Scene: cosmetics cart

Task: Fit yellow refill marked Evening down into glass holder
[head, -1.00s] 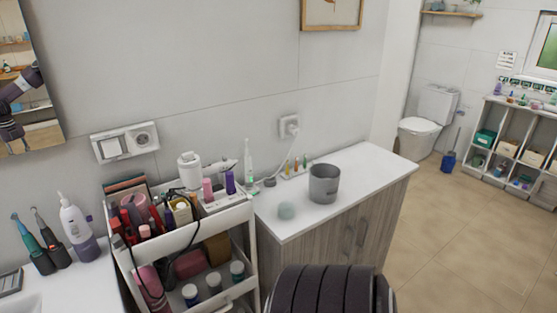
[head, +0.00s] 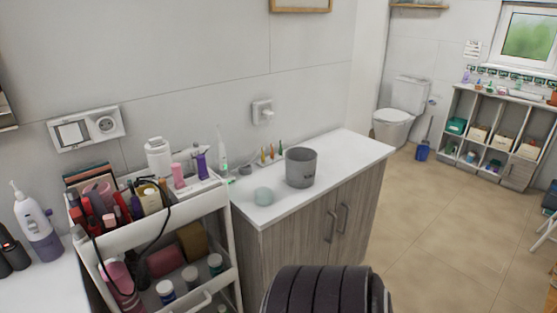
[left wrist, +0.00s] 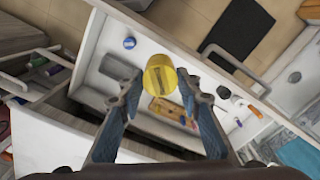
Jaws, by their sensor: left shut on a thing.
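A yellow, round refill (left wrist: 160,72) sits between the two blue fingers of my left gripper (left wrist: 160,84) in the left wrist view. The gripper is shut on it and holds it above a white tray-like surface. A dark mark shows on the refill, too small to read. Neither gripper shows in the head view, and my right gripper is in neither view.
A white cart (head: 170,222) crowded with cosmetics stands left of the wooden cabinet (head: 300,235). Small coloured bottles and a toothbrush (head: 222,150) stand along the counter's back. The counter's right end is clear. Open floor (head: 430,230) lies to the right, with shelves (head: 490,130) beyond.

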